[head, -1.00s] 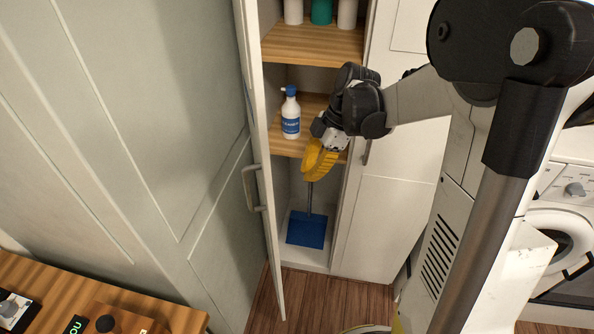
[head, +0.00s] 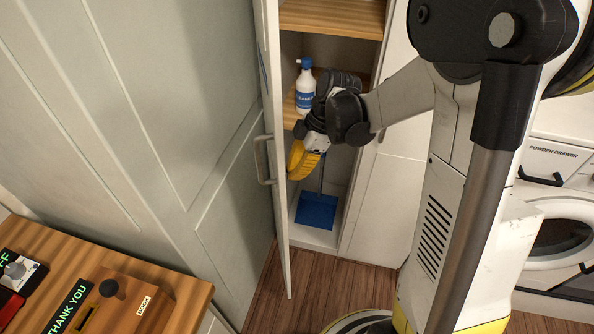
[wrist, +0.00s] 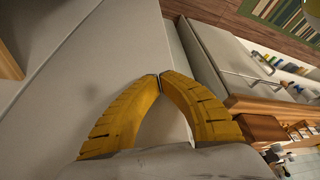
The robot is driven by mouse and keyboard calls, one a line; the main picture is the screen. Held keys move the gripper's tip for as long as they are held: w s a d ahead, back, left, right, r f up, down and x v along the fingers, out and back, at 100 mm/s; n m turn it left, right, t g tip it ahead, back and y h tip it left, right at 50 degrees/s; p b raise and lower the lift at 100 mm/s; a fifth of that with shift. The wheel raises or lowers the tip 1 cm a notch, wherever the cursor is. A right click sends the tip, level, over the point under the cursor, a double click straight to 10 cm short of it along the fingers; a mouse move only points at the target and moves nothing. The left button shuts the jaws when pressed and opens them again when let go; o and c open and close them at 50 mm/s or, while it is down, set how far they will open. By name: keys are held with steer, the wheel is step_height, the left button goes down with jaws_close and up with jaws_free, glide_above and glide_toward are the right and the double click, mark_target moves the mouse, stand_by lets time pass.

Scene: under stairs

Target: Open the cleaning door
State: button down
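The cleaning door (head: 272,60) is a tall white cabinet door that stands open, seen nearly edge-on in the head view. Its handle (head: 262,160) is on the outer face, to the left. My gripper (head: 294,175) has yellow fingers and is on the inner side of the door, close to its inner face; I cannot tell whether it touches. In the wrist view the fingertips (wrist: 160,76) meet with nothing visible held between them. A pale panel, likely the door's inner face (wrist: 90,60), lies beyond the fingers.
The cabinet holds a white spray bottle (head: 305,88) on a wooden shelf and a blue dustpan (head: 317,211) at the bottom. A grey-green panelled wall (head: 130,110) is left of the door. A wooden counter (head: 190,300) is at lower left, a washing machine (head: 560,235) at right.

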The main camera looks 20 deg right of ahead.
steer(key=w+a+m+t, duration=0.1)
steer(key=w+a+m, duration=0.2)
steer(key=a, duration=0.9)
steer(key=shift+w+a, duration=0.15)
steer(key=shift+a, duration=0.2)
